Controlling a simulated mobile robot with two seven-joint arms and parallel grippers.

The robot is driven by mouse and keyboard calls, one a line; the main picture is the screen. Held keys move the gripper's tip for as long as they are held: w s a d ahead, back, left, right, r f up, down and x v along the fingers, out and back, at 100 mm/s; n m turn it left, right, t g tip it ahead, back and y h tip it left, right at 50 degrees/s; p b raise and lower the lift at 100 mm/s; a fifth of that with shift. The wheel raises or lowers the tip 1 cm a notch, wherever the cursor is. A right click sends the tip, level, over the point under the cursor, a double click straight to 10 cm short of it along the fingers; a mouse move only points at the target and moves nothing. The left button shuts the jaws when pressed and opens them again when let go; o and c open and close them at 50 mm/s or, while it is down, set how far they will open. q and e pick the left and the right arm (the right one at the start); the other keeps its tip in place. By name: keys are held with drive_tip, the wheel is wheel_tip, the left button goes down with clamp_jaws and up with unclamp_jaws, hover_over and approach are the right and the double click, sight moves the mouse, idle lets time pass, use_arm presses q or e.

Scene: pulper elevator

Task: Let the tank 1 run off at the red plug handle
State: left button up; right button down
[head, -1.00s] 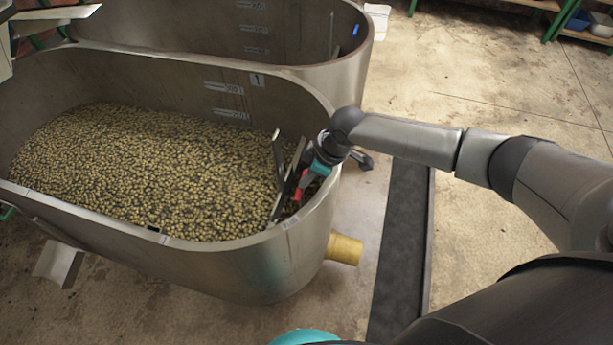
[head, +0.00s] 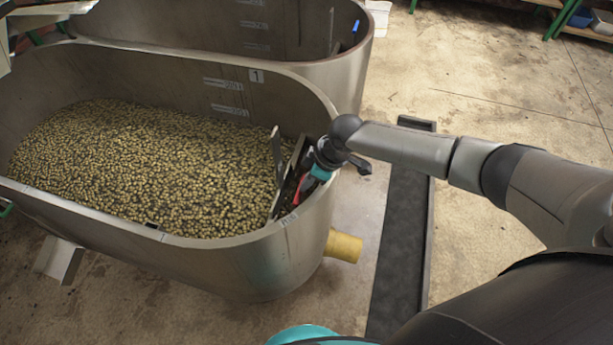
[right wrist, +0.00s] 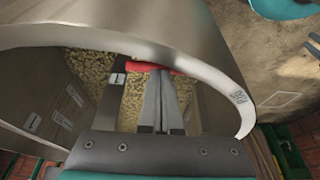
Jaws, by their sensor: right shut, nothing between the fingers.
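Tank 1 (head: 180,238) is a steel tub marked 1, filled with yellowish-green coffee cherries (head: 140,165). The red plug handle (head: 300,190) is inside its right end, partly hidden by my right gripper. In the right wrist view the handle (right wrist: 150,67) is a red bar across the tips of my right gripper (right wrist: 159,76). The fingers are shut and empty, their tips at the bar; I cannot tell whether they touch it. A yellow outlet pipe (head: 343,247) sticks out low on the tank's outside.
Grey upright plates (head: 277,155) stand in the cherries beside the handle. The steel rim curves close around my right wrist. A second tank (head: 345,75) with a blue handle (head: 355,27) stands behind. A dark floor channel (head: 402,230) runs right of tank 1; the floor beyond is open.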

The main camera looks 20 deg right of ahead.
drive_tip(key=p+v, duration=0.5)
drive_tip(key=v, duration=0.8)
drive_tip(key=shift+w+a, duration=0.2)
drive_tip(key=shift+w, duration=0.05)
